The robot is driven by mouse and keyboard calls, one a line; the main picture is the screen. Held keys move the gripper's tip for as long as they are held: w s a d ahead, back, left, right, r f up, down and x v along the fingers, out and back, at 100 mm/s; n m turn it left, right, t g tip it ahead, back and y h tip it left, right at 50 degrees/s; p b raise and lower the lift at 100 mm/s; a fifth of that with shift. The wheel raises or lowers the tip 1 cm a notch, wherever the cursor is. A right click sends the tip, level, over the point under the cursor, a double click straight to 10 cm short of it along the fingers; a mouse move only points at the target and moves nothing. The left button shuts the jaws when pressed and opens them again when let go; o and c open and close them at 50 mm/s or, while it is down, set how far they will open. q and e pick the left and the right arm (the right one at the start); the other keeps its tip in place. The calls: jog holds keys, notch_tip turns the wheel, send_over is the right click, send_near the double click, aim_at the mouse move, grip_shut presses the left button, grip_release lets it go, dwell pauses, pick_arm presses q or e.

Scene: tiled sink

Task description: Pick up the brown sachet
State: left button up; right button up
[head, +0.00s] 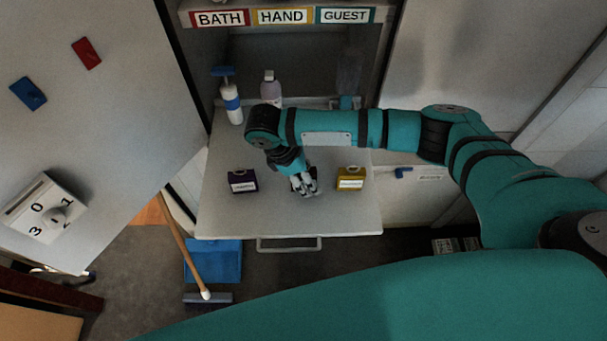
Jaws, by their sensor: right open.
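My right gripper (307,188) points down over the middle of the white counter, between a dark purple packet and a yellow one. Its jaws are open. A small dark item (293,184) shows at the left edge of the fingers, mostly hidden behind them. It may be the brown sachet, but its colour and label cannot be made out. I cannot tell whether the fingers touch it. My left gripper is not in view.
The purple packet (242,181) stands left of the gripper and the yellow packet (350,179) right. The counter's front (290,223) is clear.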

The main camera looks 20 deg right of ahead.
jog(key=shift+s+d+f, duration=0.1)
jog(key=shift+d+f, duration=0.1)
jog(key=shift+f, duration=0.3)
grip_shut()
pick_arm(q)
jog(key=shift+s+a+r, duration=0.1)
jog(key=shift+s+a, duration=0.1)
pick_arm(e)
jog(key=shift+r, duration=0.1)
jog(key=shift+r, duration=0.55)
notch_tip(320, 180, up, 2)
jog(key=shift+r+b, duration=0.1)
jog(key=shift+b, duration=0.55)
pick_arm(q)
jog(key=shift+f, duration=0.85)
pick_arm(e)
jog(key=s+a, duration=0.2)
jog(key=s, duration=0.2)
jog(key=s+a+r, duration=0.1)
jog(key=s+a, duration=0.2)
jog(key=s, duration=0.2)
jog(key=s+a, duration=0.3)
jog(key=s, duration=0.1)
jog(key=shift+s+a+r, duration=0.25)
